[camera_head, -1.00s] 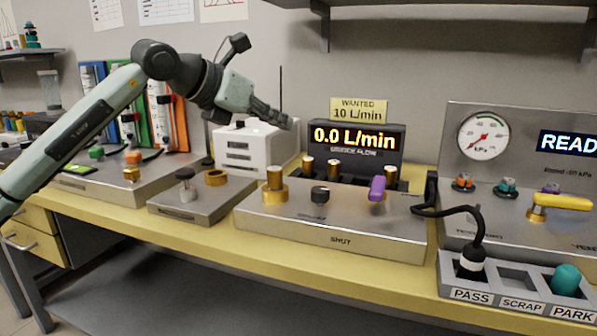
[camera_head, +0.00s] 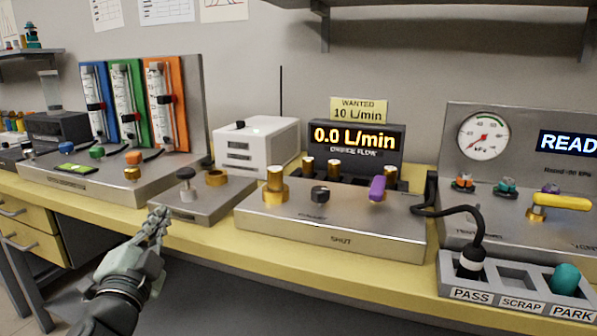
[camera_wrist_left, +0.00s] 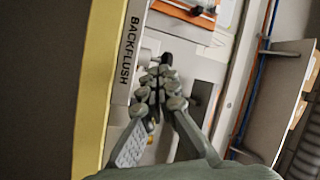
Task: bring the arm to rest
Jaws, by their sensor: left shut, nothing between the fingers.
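My left gripper (camera_head: 158,217) is at the lower left of the head view, in front of the bench's yellow front edge. Its fingers point up toward the small grey plate (camera_head: 222,203) with a black knob and a brass fitting. The fingers are shut and hold nothing. In the left wrist view the closed fingers (camera_wrist_left: 158,82) show in the middle, over a panel labelled BACKFLUSH (camera_wrist_left: 130,50). My right gripper is in neither view.
A gauge panel (camera_head: 484,137) and a PASS, SCRAP, PARK rack (camera_head: 515,301) stand right. Coloured flow tubes (camera_head: 165,105) and a white box (camera_head: 258,143) stand behind.

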